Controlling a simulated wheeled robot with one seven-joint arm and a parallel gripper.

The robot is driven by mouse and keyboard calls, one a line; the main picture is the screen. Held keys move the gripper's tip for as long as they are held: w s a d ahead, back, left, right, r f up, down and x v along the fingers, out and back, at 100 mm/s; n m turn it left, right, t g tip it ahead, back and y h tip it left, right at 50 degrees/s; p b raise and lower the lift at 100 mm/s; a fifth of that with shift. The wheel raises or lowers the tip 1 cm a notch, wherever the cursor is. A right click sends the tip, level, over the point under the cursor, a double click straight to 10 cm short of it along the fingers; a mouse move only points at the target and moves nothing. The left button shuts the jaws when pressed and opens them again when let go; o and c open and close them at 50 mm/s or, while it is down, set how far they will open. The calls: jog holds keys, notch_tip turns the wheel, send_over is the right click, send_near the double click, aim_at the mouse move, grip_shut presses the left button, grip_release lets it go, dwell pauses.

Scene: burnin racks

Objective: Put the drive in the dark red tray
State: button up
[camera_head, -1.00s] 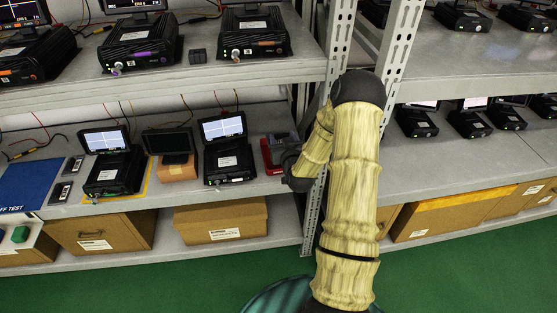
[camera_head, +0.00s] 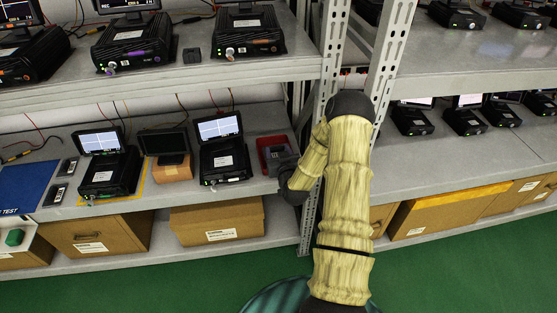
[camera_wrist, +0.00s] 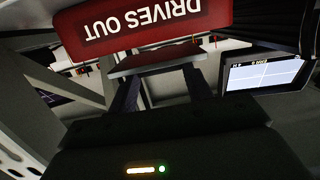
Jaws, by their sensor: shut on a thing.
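The dark red tray (camera_head: 264,160) sits on the lower shelf, beside the rack post. Its front, lettered "DRIVES OUT", fills the top of the wrist view (camera_wrist: 205,22), upside down. My gripper (camera_wrist: 158,80) is shut on a thin flat piece, which I take to be the drive (camera_wrist: 155,62). The drive shows edge-on between the fingertips, close to the tray's lettered front. I cannot tell whether they touch. In the head view my dark gripper (camera_head: 288,172) is at the tray's right side and hides part of it; its fingers are not clear there.
A black recorder with a lit screen (camera_head: 221,128) stands just left of the tray. The perforated rack post (camera_head: 322,120) is close on the right of my gripper. The upper shelf (camera_head: 250,77) overhangs. Two small flat units (camera_head: 60,193) lie by the blue mat (camera_head: 22,185).

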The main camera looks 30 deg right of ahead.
notch_tip(320, 180, down, 4)
jog(key=shift+r, duration=0.25)
jog(key=shift+f+b, duration=0.4)
jog(key=shift+b, duration=0.15)
jog(key=shift+f, duration=0.1)
